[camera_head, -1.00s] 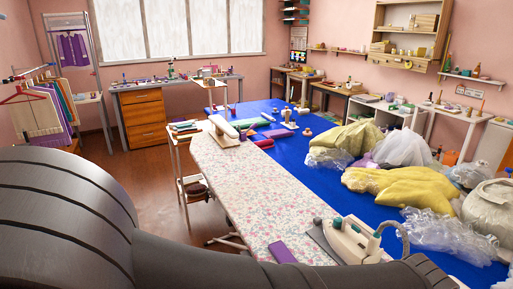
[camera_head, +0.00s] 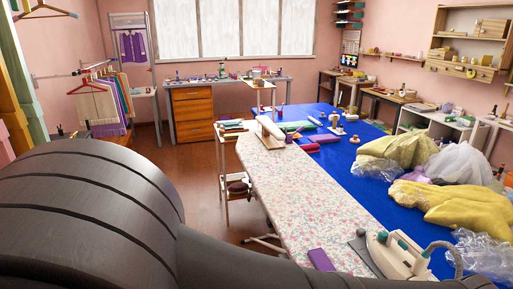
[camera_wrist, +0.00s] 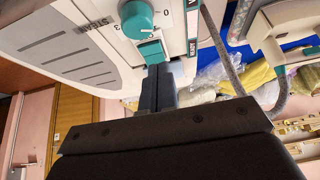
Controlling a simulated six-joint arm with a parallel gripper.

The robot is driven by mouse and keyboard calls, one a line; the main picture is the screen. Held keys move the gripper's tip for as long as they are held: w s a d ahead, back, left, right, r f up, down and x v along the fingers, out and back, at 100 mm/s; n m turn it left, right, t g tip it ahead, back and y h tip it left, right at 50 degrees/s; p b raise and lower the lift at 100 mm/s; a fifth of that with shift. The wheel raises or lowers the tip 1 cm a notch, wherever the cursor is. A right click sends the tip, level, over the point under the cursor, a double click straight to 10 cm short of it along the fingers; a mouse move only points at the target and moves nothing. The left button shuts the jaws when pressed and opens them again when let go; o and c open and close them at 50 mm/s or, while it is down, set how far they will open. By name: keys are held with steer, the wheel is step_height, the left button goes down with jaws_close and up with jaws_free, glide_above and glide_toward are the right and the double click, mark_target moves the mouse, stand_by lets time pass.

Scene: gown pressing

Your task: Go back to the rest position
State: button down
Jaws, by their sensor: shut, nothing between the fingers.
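My gripper (camera_wrist: 158,78) shows in the wrist view, its two dark fingers together and empty. The fingertips are close to a teal button (camera_wrist: 151,51) on a pale steam unit (camera_wrist: 75,50); I cannot tell whether they touch it. A teal dial (camera_wrist: 136,19) sits beside the button, with "STEAM" printed on the panel. In the head view, a white iron (camera_head: 396,256) with teal parts stands at the near end of the floral ironing board (camera_head: 285,185). My gripper is outside the head view.
A purple block (camera_head: 321,260) lies on the board beside the iron. The blue table (camera_head: 385,192) to the right bears yellow cloth (camera_head: 440,200) and clear plastic bags (camera_head: 485,255). A garment rack (camera_head: 105,100) stands at the left. Brown floor (camera_head: 195,170) lies open between.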

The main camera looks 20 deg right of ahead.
steer(key=a+f+v, duration=0.1)
steer(key=a+v, duration=0.1)
steer(key=v, duration=0.8)
steer(key=x, duration=0.3)
steer(key=d+x, duration=0.1)
steer(key=x, duration=0.2)
steer(key=d+r+x, duration=0.1)
steer(key=x, duration=0.6)
steer(key=shift+a+f, duration=0.2)
steer(key=shift+f, duration=0.4)
steer(key=shift+a+f, duration=0.25)
steer(key=shift+a, duration=0.55)
steer(key=shift+d+r, duration=0.45)
steer(key=shift+r, duration=0.1)
steer(key=shift+d+y, duration=0.2)
steer(key=shift+y, duration=0.1)
steer(key=shift+d+r+y, duration=0.5)
steer(key=shift+r+y, duration=0.15)
steer(key=shift+y, duration=0.25)
steer(key=r, duration=0.1)
steer(key=d+r, duration=0.1)
steer(key=r, duration=0.2)
steer(key=shift+d+r, duration=0.3)
steer(key=v, duration=0.6)
steer(key=shift+r, duration=0.3)
steer(key=shift+w+a, duration=0.1)
steer(key=shift+a, duration=0.05)
